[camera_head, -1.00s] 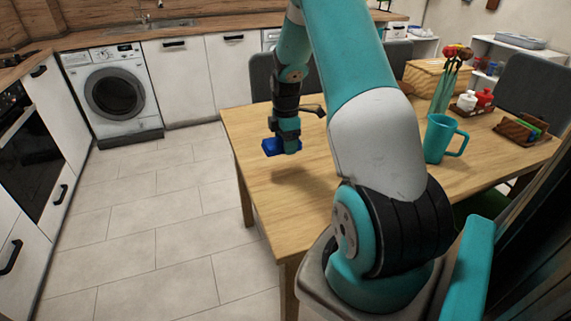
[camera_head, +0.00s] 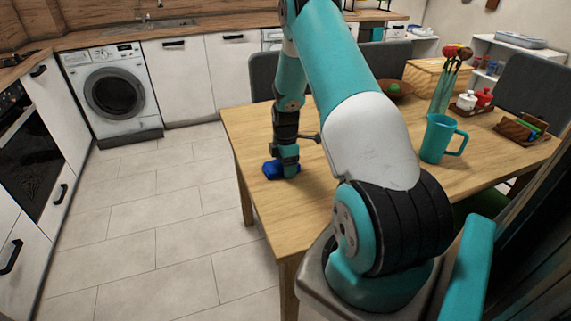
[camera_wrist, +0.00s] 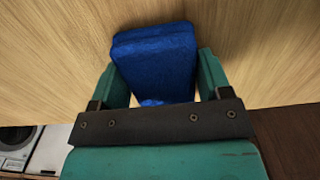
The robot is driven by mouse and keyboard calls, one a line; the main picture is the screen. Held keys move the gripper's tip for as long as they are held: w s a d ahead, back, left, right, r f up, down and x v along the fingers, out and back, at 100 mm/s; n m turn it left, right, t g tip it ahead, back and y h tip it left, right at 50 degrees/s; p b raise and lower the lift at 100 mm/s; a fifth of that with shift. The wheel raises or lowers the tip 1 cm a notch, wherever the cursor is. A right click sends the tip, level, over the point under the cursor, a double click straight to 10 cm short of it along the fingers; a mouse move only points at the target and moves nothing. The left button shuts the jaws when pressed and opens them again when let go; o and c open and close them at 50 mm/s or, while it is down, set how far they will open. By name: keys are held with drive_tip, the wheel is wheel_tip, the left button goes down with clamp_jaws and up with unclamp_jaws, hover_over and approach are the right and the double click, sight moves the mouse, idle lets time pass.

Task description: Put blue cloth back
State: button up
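The blue cloth (camera_head: 272,170) is a small folded block at the left part of the wooden dining table, low at the tabletop. In the wrist view the cloth (camera_wrist: 156,58) lies between the two teal fingers of my gripper (camera_wrist: 157,70), with its far end sticking out past the tips. My gripper (camera_head: 286,166) points down and is shut on the cloth. Whether the cloth's underside rests fully on the table is hard to tell.
The table (camera_head: 255,130) is clear around the cloth. A teal mug (camera_head: 437,140), a flower vase (camera_head: 445,88), a condiment tray (camera_head: 470,106), a bowl (camera_head: 394,90) and a wooden box (camera_head: 435,78) stand to the right. A washing machine (camera_head: 112,95) is at the back left.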

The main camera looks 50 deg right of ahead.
drive_tip(key=o, duration=0.3)
wheel_tip(320, 180, up, 12)
drive_tip(key=w+a+r+m+t+y, duration=0.1)
drive_tip(key=a+r, duration=0.4)
drive_tip(key=a, duration=0.5)
drive_tip(key=a+r, duration=0.5)
drive_tip(key=a, duration=0.5)
drive_tip(key=s+a+r+m+y, duration=0.1)
drive_tip(key=s+a+r, duration=0.2)
drive_tip(key=s+a, duration=0.7)
drive_tip(key=s+a+r+m+g+y, duration=0.1)
drive_tip(key=s+a+r+m+y, duration=0.1)
drive_tip(key=s+a, duration=0.9)
drive_tip(key=shift+a+r+m+b, duration=0.3)
drive_tip(key=shift+a+r+b, duration=0.05)
drive_tip(key=shift+a+r, duration=0.45)
